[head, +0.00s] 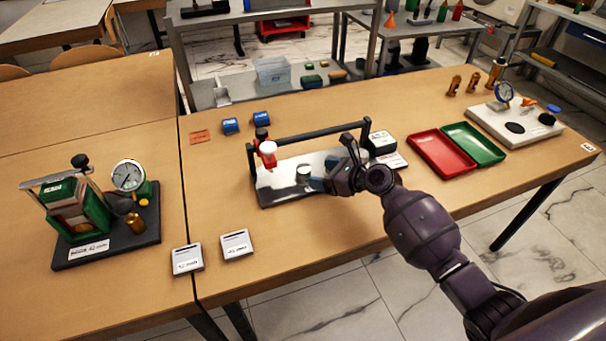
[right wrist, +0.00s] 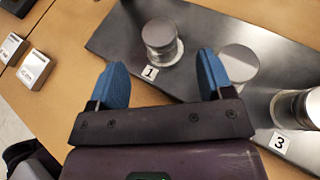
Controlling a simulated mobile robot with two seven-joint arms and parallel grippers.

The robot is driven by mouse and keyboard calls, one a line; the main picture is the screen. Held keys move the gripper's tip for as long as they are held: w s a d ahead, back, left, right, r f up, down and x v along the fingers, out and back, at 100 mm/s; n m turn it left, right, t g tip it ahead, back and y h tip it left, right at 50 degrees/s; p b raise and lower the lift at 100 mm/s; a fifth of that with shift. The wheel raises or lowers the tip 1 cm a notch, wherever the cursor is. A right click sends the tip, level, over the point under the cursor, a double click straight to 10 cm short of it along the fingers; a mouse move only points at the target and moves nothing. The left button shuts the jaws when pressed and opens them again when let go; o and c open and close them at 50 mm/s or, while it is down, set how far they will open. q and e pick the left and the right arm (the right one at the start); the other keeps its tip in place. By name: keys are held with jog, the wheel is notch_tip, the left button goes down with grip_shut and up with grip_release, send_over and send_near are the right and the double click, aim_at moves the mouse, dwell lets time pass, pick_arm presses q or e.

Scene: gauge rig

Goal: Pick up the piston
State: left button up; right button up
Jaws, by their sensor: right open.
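Silver metal cylinders stand on a dark-edged metal plate (head: 270,196); I cannot tell which one is the piston. In the right wrist view one cylinder (right wrist: 160,38) stands by a label "1", another (right wrist: 300,108) by a label "3" at the right edge, and a round silver top (right wrist: 238,62) lies between them. A cylinder also shows in the head view (head: 303,173). My right gripper (right wrist: 160,78) is open and empty, with blue fingertips; cylinder 1 shows just beyond the gap, and the right fingertip partly overlaps the middle round top. My left gripper is not in view.
A dark bar frame (head: 310,134) with a red and white part (head: 268,153) spans the plate. A red tray (head: 440,153) and green tray (head: 473,143) lie right. A gauge stand (head: 80,210) is left. Two grey boxes (head: 187,259) (head: 236,244) are at the front. Free table lies in front.

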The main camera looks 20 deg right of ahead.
aim_at(310, 172)
jog(key=shift+x, duration=1.1)
jog(key=b+x, duration=0.1)
jog(key=x, duration=0.1)
jog(key=b+x, duration=0.1)
jog(key=x, duration=0.1)
jog(key=shift+s+f, duration=0.1)
jog(key=shift+f, duration=0.15)
jog(key=shift+w+a, duration=0.25)
jog(key=shift+w, duration=0.2)
jog(key=shift+c, duration=0.3)
jog(key=c, duration=1)
